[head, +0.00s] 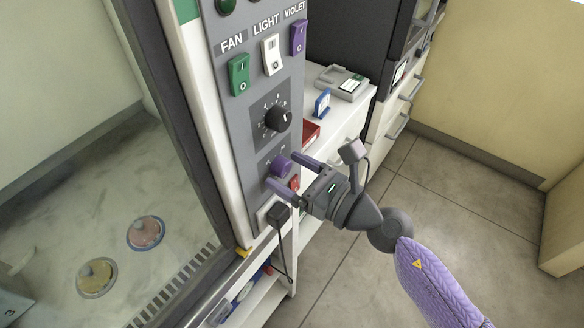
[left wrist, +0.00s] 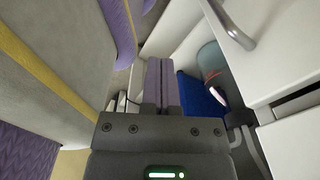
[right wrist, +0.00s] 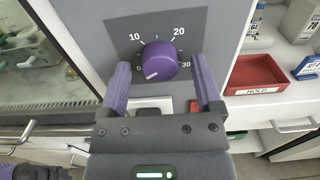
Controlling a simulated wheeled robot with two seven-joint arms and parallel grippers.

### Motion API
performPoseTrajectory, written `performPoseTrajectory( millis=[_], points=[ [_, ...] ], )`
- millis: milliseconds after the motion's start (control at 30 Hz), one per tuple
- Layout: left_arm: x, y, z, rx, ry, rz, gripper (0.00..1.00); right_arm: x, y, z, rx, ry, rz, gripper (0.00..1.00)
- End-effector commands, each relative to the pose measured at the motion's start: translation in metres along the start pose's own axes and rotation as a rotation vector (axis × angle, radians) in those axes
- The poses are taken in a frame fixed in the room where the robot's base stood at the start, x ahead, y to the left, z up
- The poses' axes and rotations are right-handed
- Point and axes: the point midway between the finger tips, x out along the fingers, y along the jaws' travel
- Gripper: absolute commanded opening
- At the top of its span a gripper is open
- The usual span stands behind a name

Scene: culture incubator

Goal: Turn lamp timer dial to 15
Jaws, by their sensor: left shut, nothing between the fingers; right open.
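The lamp timer dial is a purple knob (right wrist: 159,60) on a grey panel marked 0, 10, 20 and 30 in the right wrist view. Its white mark points down and left, near the 0 end of the scale. The knob (head: 281,166) also shows in the head view. My right gripper (right wrist: 160,72) is open, with one purple finger on each side of the knob and a gap visible on both sides. It also shows in the head view (head: 283,170). My left gripper (left wrist: 162,82) is shut and empty, seen only in its own wrist view.
Above the knob are a black dial (head: 279,118) and FAN (head: 239,74), LIGHT (head: 271,55) and VIOLET (head: 298,37) switches. A red tray (right wrist: 262,74) lies right of the panel. A black plug (head: 278,213) with a cord sits below the knob.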

Motion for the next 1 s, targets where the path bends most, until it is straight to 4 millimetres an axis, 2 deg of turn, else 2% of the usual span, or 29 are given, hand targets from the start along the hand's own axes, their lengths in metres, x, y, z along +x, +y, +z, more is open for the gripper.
performPoseTrajectory(
  millis=[133,167,533,767,1000],
  points=[
    [0.0002,0.0002,-0.0005,0.0,0.001,0.0,0.0,-0.0002,0.0,-0.0002,0.001,0.0,0.0,0.83],
    [0.0002,0.0002,-0.0006,0.0,0.001,0.0,0.0,-0.0002,0.0,-0.0002,0.001,0.0,0.0,0.79],
    [0.0001,0.0007,-0.0013,0.002,0.003,0.001,0.0,-0.0005,-0.0001,0.0,0.002,-0.001,-0.001,0.0],
    [-0.0009,0.0008,-0.0015,0.003,0.004,0.002,0.0,-0.0006,-0.0002,0.0004,0.012,-0.001,-0.001,0.0],
    [-0.0082,0.0003,-0.0024,0.004,0.005,0.001,0.0,-0.0006,-0.0002,0.002,0.106,-0.001,-0.002,0.0]
  ],
)
